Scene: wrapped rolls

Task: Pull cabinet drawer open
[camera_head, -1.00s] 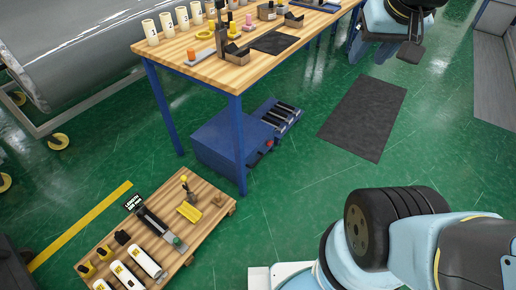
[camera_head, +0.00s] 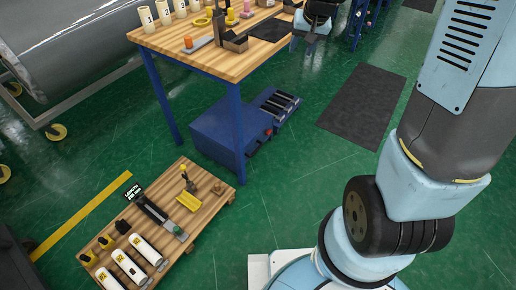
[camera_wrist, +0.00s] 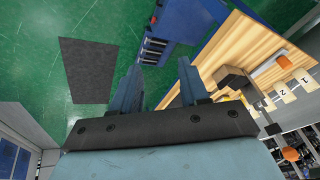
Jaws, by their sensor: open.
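The blue cabinet (camera_head: 228,130) stands on the green floor under the wooden workbench. At its back right is a lower blue part with dark slots (camera_head: 278,105); I cannot tell if it is a drawer standing out. A small red spot shows near it. My gripper, at the top of the head view beside the bench's right edge, is small there and partly cut off. In the wrist view my gripper (camera_wrist: 159,72) is open and empty, its two blue fingers apart. The cabinet (camera_wrist: 188,17) and slotted part (camera_wrist: 152,50) lie beyond the fingertips, apart from them.
The wooden workbench (camera_head: 205,60) has blue legs and carries numbered rolls and tools. A low wooden pallet (camera_head: 217,190) with wrapped rolls stands at lower left. A dark mat (camera_head: 362,108) lies right of the cabinet. The floor between cabinet and mat is clear.

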